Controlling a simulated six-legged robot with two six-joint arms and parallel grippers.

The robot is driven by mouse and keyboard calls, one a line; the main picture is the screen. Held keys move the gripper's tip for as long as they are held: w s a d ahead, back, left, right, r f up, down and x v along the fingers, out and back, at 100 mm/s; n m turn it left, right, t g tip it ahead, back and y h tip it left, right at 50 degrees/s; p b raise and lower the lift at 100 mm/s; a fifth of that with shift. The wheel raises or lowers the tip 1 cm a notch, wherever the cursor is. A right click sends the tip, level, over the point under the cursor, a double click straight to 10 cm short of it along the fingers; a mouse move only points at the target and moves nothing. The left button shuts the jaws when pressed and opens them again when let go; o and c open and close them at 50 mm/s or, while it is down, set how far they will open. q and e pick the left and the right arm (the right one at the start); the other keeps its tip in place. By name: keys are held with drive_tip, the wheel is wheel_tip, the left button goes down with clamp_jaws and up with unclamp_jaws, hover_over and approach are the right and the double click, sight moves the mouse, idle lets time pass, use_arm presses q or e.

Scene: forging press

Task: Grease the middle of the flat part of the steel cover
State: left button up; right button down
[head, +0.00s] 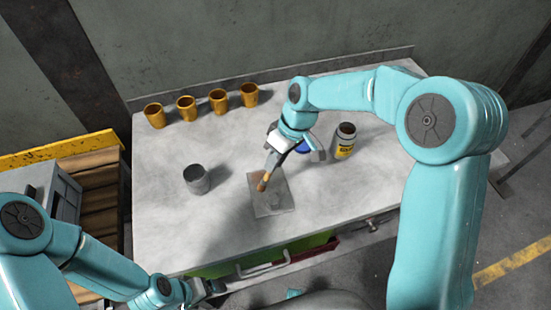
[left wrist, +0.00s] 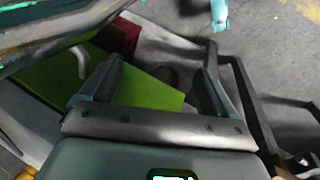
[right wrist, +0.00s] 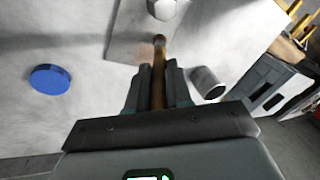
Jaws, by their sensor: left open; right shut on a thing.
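The steel cover (head: 285,200) is a flat grey plate lying on the table. It also shows at the top of the right wrist view (right wrist: 124,36), with a pale rounded raised part (right wrist: 165,9). My right gripper (head: 277,158) is shut on a brush (head: 264,183) with a wooden handle (right wrist: 158,82). The brush tip points down over the cover; I cannot tell whether it touches. A tin with a yellow label (head: 345,141) stands open to the right; a blue lid (right wrist: 48,79) lies near it. My left gripper (head: 208,289) is open and empty before the table's front (left wrist: 162,88).
A grey metal cup (head: 197,180) stands left of the cover. Several yellow cups (head: 218,100) line the table's back edge. Below the front edge are a green drawer front (head: 233,262) and handles. A grey machine (head: 45,186) stands on wood at left.

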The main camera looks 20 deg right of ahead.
drive_tip(key=shift+f+b, duration=0.3)
drive_tip(key=shift+f, duration=0.15)
drive_tip(key=shift+s, duration=0.1)
